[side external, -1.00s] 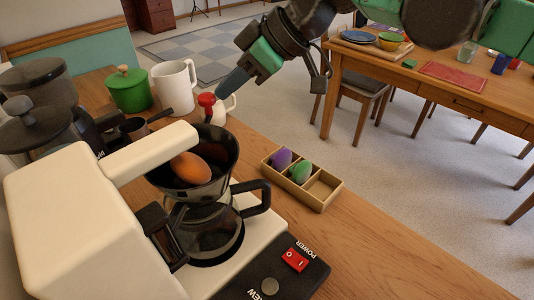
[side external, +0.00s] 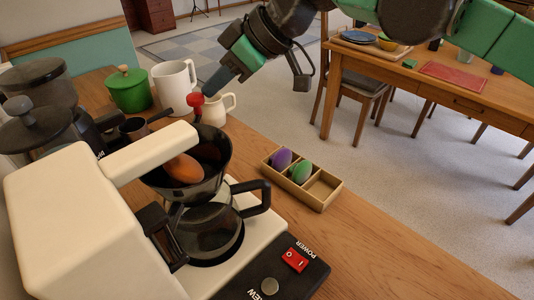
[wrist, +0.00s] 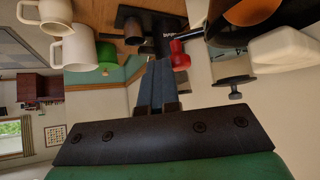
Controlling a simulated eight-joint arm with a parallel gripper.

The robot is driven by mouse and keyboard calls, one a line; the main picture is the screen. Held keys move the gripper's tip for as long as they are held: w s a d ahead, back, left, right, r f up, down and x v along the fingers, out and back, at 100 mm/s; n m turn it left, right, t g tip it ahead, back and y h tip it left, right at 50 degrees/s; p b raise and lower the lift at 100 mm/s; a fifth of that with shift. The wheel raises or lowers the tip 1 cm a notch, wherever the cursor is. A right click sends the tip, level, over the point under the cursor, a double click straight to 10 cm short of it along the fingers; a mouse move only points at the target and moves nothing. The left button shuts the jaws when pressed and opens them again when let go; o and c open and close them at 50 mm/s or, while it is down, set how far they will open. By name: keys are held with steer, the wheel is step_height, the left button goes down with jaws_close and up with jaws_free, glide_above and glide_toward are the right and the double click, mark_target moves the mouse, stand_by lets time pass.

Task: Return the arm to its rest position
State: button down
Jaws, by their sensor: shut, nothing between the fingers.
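My gripper (side external: 211,87) is shut and empty. It hangs above the counter at the upper middle of the side view, with its fingertips close to a red knob (side external: 195,102); whether they touch I cannot tell. In the wrist view the two dark fingers (wrist: 158,80) lie together, with the red knob (wrist: 179,55) just right of them. The knob stands by the black filter basket (side external: 212,168) of a cream coffee maker (side external: 75,220). An orange egg-shaped object (side external: 183,168) is in the basket.
A glass carafe (side external: 212,235) stands under the basket. A white mug (side external: 173,85), cream pitcher (side external: 218,108) and green pot (side external: 129,90) are behind. A wooden tray (side external: 323,190) holds a purple and a green egg. The counter's front right is clear. A dining table (side external: 440,85) stands farther back.

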steer(key=s+d+r+m+t+h, duration=0.15)
steer(key=d+m, duration=0.25)
steer(key=d, duration=0.7)
steer(key=d+r+m+t+h, duration=0.1)
steer(key=d+m+t+h, duration=0.15)
steer(key=d, duration=0.95)
steer(key=s+d+f+m+h, duration=0.2)
steer(key=s+d+f+m, duration=0.2)
steer(key=d, duration=0.4)
steer(key=s+d+f+m+t+h, duration=0.1)
steer(key=s+d+f+m+h, duration=0.2)
steer(key=d, duration=0.6)
steer(key=s+f+m, duration=0.2)
steer(key=s+f, duration=0.1)
steer(key=s, duration=0.1)
steer(key=shift+d, duration=0.15)
steer(key=c, duration=1.5)
jaws_free()
steer(key=shift+s+f, duration=0.1)
